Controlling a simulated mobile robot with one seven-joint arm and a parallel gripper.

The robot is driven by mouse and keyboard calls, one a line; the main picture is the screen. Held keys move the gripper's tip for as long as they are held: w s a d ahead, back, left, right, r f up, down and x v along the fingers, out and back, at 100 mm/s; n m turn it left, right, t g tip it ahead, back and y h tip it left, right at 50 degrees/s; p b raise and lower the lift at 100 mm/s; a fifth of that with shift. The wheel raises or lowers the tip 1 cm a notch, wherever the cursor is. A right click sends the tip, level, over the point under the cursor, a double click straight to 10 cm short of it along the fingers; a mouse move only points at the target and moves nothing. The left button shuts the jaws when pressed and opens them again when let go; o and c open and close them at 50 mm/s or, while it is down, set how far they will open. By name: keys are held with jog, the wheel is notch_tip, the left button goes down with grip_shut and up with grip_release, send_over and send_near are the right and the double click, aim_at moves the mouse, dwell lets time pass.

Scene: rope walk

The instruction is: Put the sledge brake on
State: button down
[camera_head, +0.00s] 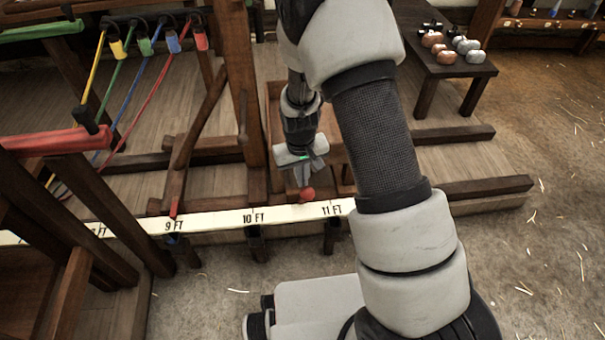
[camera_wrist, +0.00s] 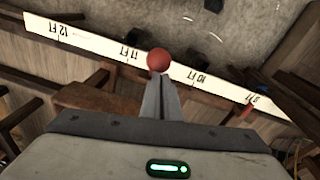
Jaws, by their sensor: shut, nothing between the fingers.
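A red ball-shaped knob (camera_head: 308,194) sits at the tip of my gripper (camera_head: 302,180), just behind the scale board near 11 FT. I take it for the brake's handle; its lever is hidden. In the wrist view the knob (camera_wrist: 160,60) shows right beyond the fingertips (camera_wrist: 161,80). The fingers are together, pointing down, with nothing between them. I cannot tell whether they touch the knob. The wooden sledge (camera_head: 244,110) stands behind the board, with a tall post and slanting brace. Its red pointer (camera_head: 173,214) is near 9 FT.
The white scale board (camera_head: 285,213) runs along the front. Yellow, green, blue and red strands (camera_head: 140,115) stretch at the left. A dark wooden frame with a red bar (camera_head: 55,141) stands front left. A small table (camera_head: 450,70) with spools is at back right. The right floor is clear.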

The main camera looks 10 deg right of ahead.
jog(key=s+f, duration=0.1)
jog(key=s, duration=0.2)
jog(key=shift+f+g, duration=0.35)
jog(key=shift+g, duration=0.05)
jog(key=shift+w, duration=0.1)
jog(key=w+a+r+p, duration=0.1)
jog(key=w+r+p, duration=0.1)
jog(key=w+r, duration=0.25)
notch_tip(320, 180, up, 9)
jog(key=p, duration=0.2)
send_over(304, 194)
jog(key=a, duration=0.2)
jog(key=shift+w+d+f+t, duration=0.2)
jog(key=shift+w+d+t, duration=0.05)
jog(key=shift+w+t, duration=0.15)
